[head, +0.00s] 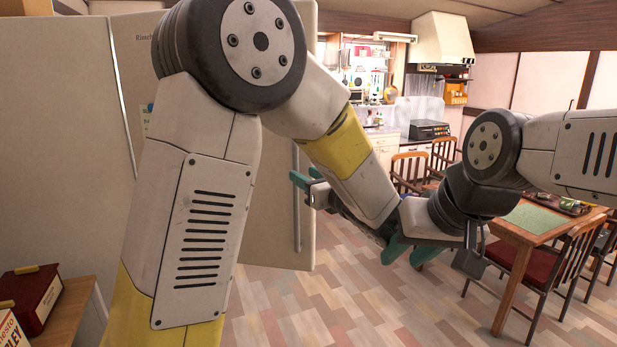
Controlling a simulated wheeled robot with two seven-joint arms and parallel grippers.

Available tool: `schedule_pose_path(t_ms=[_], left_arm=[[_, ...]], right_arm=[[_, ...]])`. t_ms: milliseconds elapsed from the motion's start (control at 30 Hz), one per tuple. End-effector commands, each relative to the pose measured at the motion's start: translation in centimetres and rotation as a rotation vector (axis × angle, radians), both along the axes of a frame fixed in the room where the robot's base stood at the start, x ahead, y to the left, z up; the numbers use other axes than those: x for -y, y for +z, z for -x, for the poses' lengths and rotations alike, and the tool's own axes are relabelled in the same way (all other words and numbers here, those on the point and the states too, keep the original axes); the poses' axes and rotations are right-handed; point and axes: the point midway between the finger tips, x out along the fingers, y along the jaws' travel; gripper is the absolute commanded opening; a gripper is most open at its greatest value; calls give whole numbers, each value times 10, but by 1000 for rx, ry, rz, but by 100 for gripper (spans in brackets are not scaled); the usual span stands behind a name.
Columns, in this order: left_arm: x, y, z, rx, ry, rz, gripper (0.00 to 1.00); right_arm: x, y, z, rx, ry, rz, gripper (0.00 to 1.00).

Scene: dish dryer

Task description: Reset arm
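My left arm fills the left and middle of the head view, with its elbow at the top and its forearm slanting down to the right. My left gripper (308,178) is partly hidden behind this forearm. Its teal fingertips show by the edge of a pale door, and I cannot tell how far apart they are. My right arm comes in from the right edge. My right gripper (411,253) hangs close to the lower end of the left forearm.
A wooden table (503,238) with a green mat (535,218) and chairs (565,255) stands at right. A large pale cabinet (55,140) stands at left. A dark red box (32,297) sits on a wooden surface at lower left. The tiled floor (350,300) is open in the middle.

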Motion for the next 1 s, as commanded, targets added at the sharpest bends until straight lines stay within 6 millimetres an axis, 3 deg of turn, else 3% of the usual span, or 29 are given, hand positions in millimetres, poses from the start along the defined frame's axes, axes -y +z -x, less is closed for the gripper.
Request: schedule_pose_path(t_ms=[133,267,400,500,600,733,900,1000], left_arm=[[-21,-1,5,-13,49,60,38],[-83,-12,28,-48,213,281,38],[-158,-42,89,-57,507,714,38],[-182,-63,139,-20,716,1050,38],[-182,-77,182,57,913,1393,38],[-163,-79,219,203,1138,1834,38],[-135,-60,237,396,1327,2286,38],[-126,-49,240,469,1385,2443,38]], right_arm=[[0,0,0,0,0,0,36],[0,0,0,0,0,0,36],[0,0,0,0,0,0,36],[0,0,0,0,0,0,36],[0,0,0,0,0,0,36],[0,0,0,0,0,0,36],[0,0,0,0,0,0,36],[0,0,0,0,0,0,36]])
